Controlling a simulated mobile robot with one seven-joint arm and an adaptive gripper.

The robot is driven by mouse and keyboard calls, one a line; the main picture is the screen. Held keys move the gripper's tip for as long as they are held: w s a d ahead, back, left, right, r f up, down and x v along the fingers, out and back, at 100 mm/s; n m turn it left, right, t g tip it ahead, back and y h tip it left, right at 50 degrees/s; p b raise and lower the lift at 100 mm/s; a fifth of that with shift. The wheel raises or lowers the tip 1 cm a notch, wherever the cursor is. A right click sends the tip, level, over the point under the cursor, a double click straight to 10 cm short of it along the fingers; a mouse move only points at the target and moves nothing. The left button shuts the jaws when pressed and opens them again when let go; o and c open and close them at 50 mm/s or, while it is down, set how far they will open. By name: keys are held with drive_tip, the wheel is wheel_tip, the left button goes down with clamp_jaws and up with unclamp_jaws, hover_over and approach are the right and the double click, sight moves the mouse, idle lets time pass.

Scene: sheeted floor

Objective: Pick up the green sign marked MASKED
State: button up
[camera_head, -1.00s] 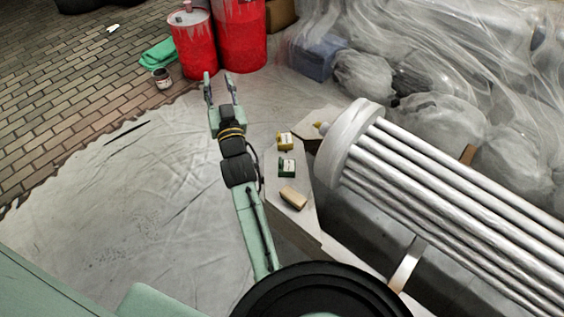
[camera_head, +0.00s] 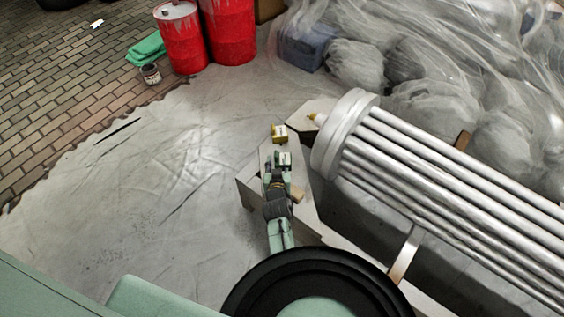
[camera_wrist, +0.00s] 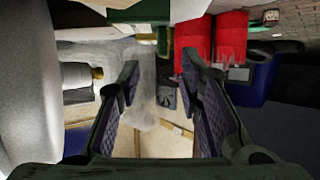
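The green sign (camera_head: 284,160) is a small block with a white label, standing on the narrow pale bench in the head view. Its lettering is too small to read. My gripper (camera_head: 272,162) is low over the bench, right beside the sign and partly overlapping it. I cannot tell whether they touch. In the wrist view my gripper (camera_wrist: 160,80) has its two fingers spread with nothing between them. A dark green shape (camera_wrist: 140,12) at the top edge there may be the sign, cut off by the frame.
A yellow labelled block (camera_head: 279,133) stands behind the sign, and a tan block (camera_head: 297,194) lies in front. A large ribbed metal cylinder (camera_head: 440,180) is close on the right. Red barrels (camera_head: 231,32) stand far back. The sheeted floor (camera_head: 160,180) at left is open.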

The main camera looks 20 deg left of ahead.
sight(276, 158)
drive_tip(key=b+x, duration=0.1)
drive_tip(key=x, duration=0.1)
drive_tip(key=b+x, duration=0.1)
drive_tip(key=x, duration=0.1)
drive_tip(key=shift+s+f, duration=0.2)
drive_tip(key=shift+f, duration=0.05)
drive_tip(key=shift+w+a+f, duration=0.15)
drive_tip(key=shift+w+a, duration=0.1)
drive_tip(key=shift+w, duration=0.3)
drive_tip(key=shift+c, duration=0.3)
clamp_jaws()
